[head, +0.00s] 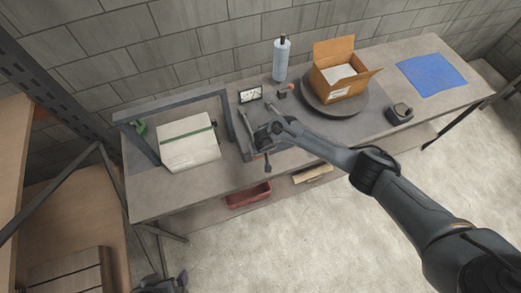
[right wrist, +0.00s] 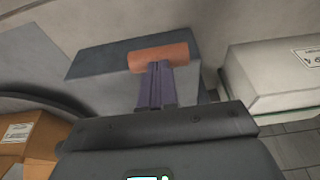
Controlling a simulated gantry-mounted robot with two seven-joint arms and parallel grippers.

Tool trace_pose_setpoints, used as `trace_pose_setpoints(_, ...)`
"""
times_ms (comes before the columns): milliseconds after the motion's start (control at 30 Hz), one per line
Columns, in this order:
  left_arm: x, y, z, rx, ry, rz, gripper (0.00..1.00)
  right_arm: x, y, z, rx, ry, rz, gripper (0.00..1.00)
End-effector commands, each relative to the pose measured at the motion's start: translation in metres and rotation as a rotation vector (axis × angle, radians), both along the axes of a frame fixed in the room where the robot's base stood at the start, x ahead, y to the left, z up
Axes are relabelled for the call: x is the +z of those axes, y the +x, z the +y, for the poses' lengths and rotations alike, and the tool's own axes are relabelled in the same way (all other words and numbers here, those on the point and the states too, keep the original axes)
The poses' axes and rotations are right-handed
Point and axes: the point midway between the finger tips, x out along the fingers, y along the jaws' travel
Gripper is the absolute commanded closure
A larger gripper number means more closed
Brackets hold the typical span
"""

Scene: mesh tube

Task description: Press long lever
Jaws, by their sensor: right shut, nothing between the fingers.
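My right arm reaches in from the right in the head view, and its gripper (head: 262,142) is low over the workbench, between the grey frame and the turntable. In the right wrist view the narrow purple-grey fingers (right wrist: 157,84) are shut together and empty. Their tips overlap an orange-red cylinder (right wrist: 160,54), which looks like a lever's grip. I cannot tell whether they touch it. A grey block (right wrist: 100,62) lies behind it. In the head view a thin grey bar (head: 247,121) stands beside the gripper; the arm hides the rest. A dark part (head: 163,284) at the bottom edge may be my left gripper.
A pale box (head: 189,142) sits under the grey frame (head: 181,103). An open cardboard box (head: 336,92) stands on a dark turntable (head: 372,99). A small display (head: 250,94), a bottle (head: 281,60) and a red button (head: 291,86) are behind. A blue mat (head: 432,74) lies at right.

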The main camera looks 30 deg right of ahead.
Motion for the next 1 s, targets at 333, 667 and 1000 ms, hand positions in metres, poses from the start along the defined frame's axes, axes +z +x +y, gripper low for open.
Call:
trace_pose_setpoints(333, 0.041, 0.001, -0.002, 0.006, -0.009, -0.005, 0.00, 0.055, -0.003, -0.002, 0.000, 0.004, -0.006, 1.00)
trace_pose_setpoints(667, 0.052, 0.000, -0.001, 0.003, -0.004, 0.001, 0.00, 0.107, -0.028, 0.002, 0.001, 0.004, -0.008, 1.00)
trace_pose_setpoints(1000, 0.056, 0.000, 0.001, -0.004, 0.005, 0.000, 0.00, 0.124, -0.038, 0.002, 0.000, 0.002, -0.007, 1.00)
